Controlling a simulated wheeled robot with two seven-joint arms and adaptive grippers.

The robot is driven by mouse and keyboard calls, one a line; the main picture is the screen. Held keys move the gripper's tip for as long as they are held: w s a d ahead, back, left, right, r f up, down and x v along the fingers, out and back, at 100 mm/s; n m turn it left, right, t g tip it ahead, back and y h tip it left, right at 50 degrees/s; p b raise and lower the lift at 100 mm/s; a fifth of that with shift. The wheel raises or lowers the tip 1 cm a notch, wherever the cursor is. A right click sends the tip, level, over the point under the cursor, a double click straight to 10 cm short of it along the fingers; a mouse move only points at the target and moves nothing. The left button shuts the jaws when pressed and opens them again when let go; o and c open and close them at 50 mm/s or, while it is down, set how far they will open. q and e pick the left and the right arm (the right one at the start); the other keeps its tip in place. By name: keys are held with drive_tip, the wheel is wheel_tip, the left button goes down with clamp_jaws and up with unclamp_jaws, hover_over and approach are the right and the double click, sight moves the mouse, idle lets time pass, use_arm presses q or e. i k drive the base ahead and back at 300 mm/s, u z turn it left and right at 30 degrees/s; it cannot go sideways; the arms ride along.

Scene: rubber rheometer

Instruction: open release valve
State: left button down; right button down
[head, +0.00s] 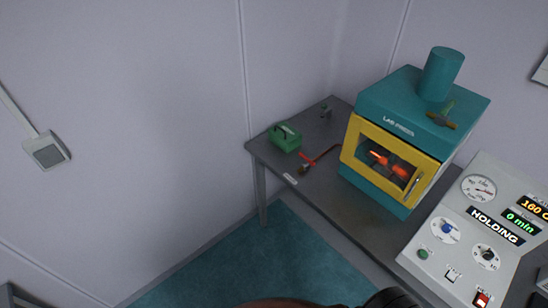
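A small valve-like fitting (304,168) with a red lever (320,158) sits on the grey table, just right of a green box. I cannot tell from the lever whether the valve is open or shut. Neither of my grippers can be made out. Only dark rounded parts, probably mine, show at the bottom edge, far from the fitting.
The green box (285,137) has a dark handle. A teal press (400,100) with a yellow-framed door (350,137) and a glowing orange inside stands to the right. A grey control panel (440,240) reads HOLDING, 0 min. The table's front-left edge (275,172) is free.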

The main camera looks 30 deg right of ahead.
sight(300, 154)
drive_tip(key=u, duration=0.15)
drive_tip(key=i, duration=0.65)
drive_tip(key=z, duration=0.55)
drive_tip(key=i, duration=0.6)
drive_tip(key=z, duration=0.6)
